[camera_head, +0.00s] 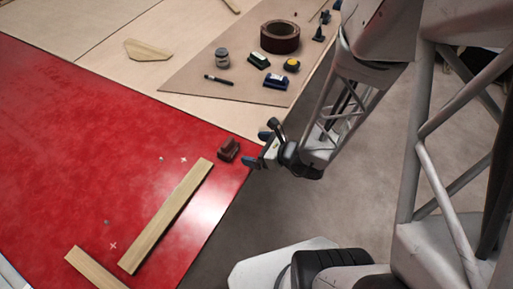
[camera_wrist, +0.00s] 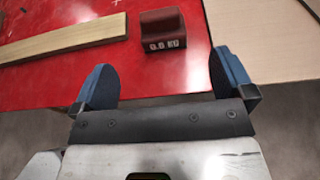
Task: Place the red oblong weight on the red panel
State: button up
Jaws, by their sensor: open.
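The red oblong weight (camera_head: 229,149) is a dark red block on the red panel (camera_head: 95,130), near its right edge. In the wrist view the weight (camera_wrist: 164,28) stands on the red panel (camera_wrist: 50,83) and shows white markings on its near face. My gripper (camera_head: 258,149) is beside the weight, at its right in the head view. In the wrist view the blue fingers of my gripper (camera_wrist: 163,80) are spread wide with nothing between them. The weight lies beyond the fingertips, nearer the right finger, and appears apart from them.
A wooden strip (camera_head: 167,215) lies on the panel left of the weight; another strip (camera_head: 95,268) is at the front. A tan board (camera_head: 205,85) behind holds a tape roll (camera_head: 280,37), a jar (camera_head: 222,59) and small tools. The panel's left area is mostly clear.

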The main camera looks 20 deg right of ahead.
jog(key=s+a+r+n+g, duration=0.2)
jog(key=s+r+n+g, duration=0.15)
jog(key=r+n, duration=0.4)
jog(key=s+a+r+n+g, duration=0.3)
jog(key=r+n+g, duration=0.2)
jog(key=r+n, duration=0.25)
jog(key=s+d+r+n+h, duration=0.3)
jog(key=d+r+n+h, duration=0.1)
jog(key=r+n+h, duration=0.1)
jog(key=s+d+r+n+t+h, duration=0.1)
jog(key=s+d+r+n+h, duration=0.2)
jog(key=r+n, duration=0.3)
notch_tip(320, 180, up, 3)
jog(key=shift+d+r+n+h, duration=0.1)
jog(key=shift+d+n+h, duration=0.3)
jog(key=shift+d+h, duration=0.45)
jog(key=shift+a+t, duration=0.1)
jog(key=shift+t, duration=0.15)
